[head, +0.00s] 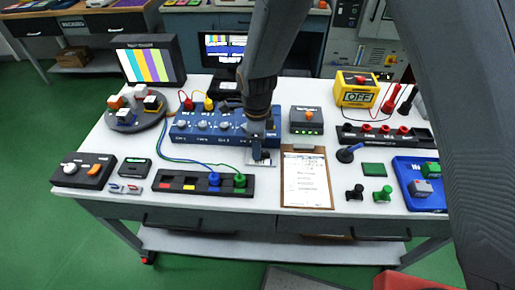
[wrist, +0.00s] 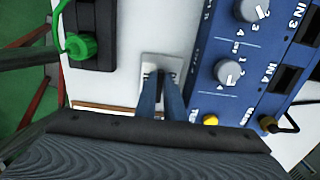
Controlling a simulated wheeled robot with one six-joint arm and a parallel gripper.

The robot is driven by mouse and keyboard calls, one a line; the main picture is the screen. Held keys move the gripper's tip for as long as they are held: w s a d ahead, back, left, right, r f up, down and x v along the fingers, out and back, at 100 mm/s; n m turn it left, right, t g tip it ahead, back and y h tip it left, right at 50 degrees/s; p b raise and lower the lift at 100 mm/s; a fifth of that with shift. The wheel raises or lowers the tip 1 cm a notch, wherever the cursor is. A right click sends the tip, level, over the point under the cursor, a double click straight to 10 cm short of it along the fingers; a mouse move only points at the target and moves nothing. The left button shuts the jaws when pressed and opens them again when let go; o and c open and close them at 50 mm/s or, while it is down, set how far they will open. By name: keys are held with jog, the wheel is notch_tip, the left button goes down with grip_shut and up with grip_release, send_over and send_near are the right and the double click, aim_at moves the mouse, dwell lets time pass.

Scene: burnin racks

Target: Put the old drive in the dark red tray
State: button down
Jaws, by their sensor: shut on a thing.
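My gripper (head: 261,155) points down at the bench between the blue instrument panel and the clipboard. In the wrist view its two fingers (wrist: 160,85) are close together, shut on a small dark piece, which I take to be the old drive (wrist: 160,77). A pale silver plate (wrist: 162,60) lies at the fingertips; the fingers hide part of it. I cannot tell if the held piece touches the plate. A red surface (head: 415,283) shows at the bottom right edge of the head view, mostly cut off; I cannot tell if it is the dark red tray.
The blue instrument panel (head: 205,128) stands close behind my gripper. A clipboard (head: 306,180) lies to the right, a black strip with coloured plugs (head: 203,186) to the left. A blue tray (head: 408,188) with small blocks sits at the right. Cables cross the left side.

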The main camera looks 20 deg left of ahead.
jog(key=shift+f, duration=0.15)
jog(key=c, duration=1.8)
grip_release()
jog(key=shift+c, duration=0.2)
notch_tip(320, 180, up, 12)
jog(key=b, duration=0.3)
